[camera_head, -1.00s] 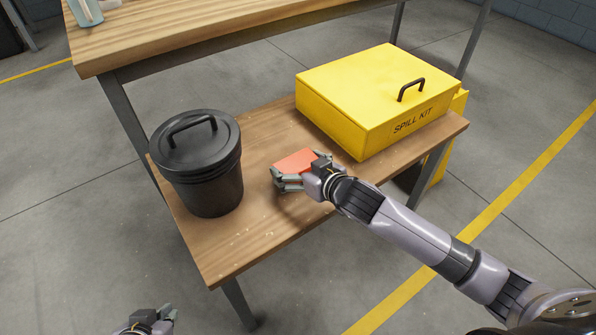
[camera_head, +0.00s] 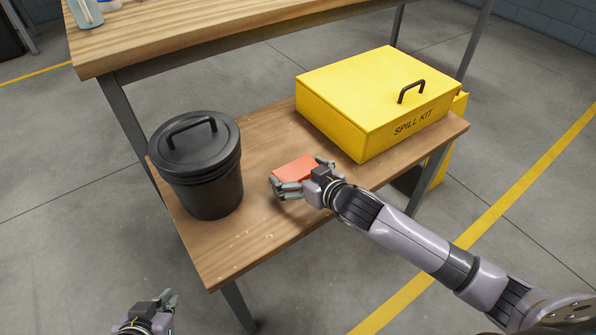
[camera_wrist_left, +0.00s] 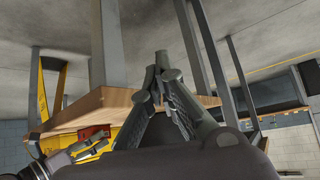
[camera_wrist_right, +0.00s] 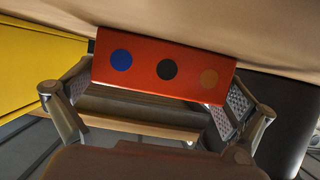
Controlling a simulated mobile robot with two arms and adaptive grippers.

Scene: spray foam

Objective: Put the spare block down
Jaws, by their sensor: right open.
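The spare block (camera_head: 296,168) is an orange-red box lying on the low wooden bench between the black bin and the yellow box. In the right wrist view its near face (camera_wrist_right: 185,72) shows a blue, a black and an orange dot. My right gripper (camera_head: 305,180) is open, its fingers at either end of the block's near side; they also show in the right wrist view (camera_wrist_right: 160,88). I cannot tell whether a finger still touches it. My left gripper (camera_head: 166,303) is away from the bench at lower left. Its fingertips (camera_wrist_left: 162,70) meet with nothing between them.
A black lidded bin (camera_head: 205,170) stands on the bench left of the block. A yellow SPILL KIT box (camera_head: 365,95) stands at the bench's right. Bare bench top (camera_head: 240,240) lies in front. A higher wooden table (camera_head: 160,45) stands behind.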

